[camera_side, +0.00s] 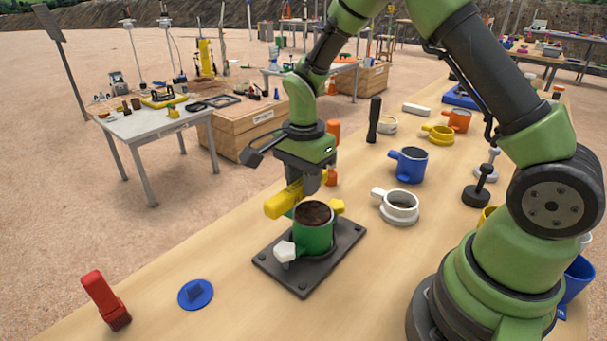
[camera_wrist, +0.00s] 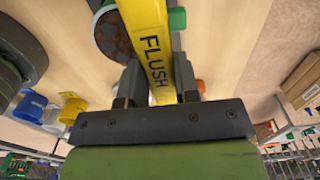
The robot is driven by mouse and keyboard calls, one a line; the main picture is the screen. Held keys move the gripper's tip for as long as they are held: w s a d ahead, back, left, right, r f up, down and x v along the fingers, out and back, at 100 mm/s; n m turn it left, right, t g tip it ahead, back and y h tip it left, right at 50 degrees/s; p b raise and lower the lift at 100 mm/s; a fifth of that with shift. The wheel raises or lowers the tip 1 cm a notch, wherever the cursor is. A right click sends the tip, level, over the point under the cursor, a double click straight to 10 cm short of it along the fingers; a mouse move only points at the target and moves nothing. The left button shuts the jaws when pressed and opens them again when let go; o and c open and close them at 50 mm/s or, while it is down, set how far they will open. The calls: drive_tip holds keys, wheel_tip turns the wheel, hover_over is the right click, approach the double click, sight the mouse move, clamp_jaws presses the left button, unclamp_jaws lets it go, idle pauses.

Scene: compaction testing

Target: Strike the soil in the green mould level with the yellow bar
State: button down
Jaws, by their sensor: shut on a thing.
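The green mould (camera_side: 314,238) stands upright on a dark base plate (camera_side: 275,264) on the wooden bench. Brown soil (camera_side: 313,213) shows at its top; I cannot tell whether it is level with the rim. My gripper (camera_side: 308,184) is shut on the yellow bar (camera_side: 284,200), just behind and left of the mould's rim. In the wrist view the bar (camera_wrist: 153,50), lettered FLUSH, runs out between my fingers (camera_wrist: 158,85). The soil (camera_wrist: 113,36) lies beside it there, partly covered. I cannot tell whether the bar touches the rim.
White (camera_side: 285,251) and yellow (camera_side: 337,206) knobs flank the mould. A blue disc (camera_side: 195,293) and a red-handled tool (camera_side: 106,301) lie at the front left. A white ring (camera_side: 400,208) and blue mould (camera_side: 410,165) stand to the right. Bench between the disc and plate is clear.

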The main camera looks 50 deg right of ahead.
sight(333, 217)
drive_tip(key=shift+f, duration=0.7)
drive_tip(key=shift+s, duration=0.15)
drive_tip(key=shift+s+f, duration=0.15)
drive_tip(key=shift+s, duration=3.1)
drive_tip(key=shift+r, duration=1.45)
drive_tip(key=shift+f, duration=0.1)
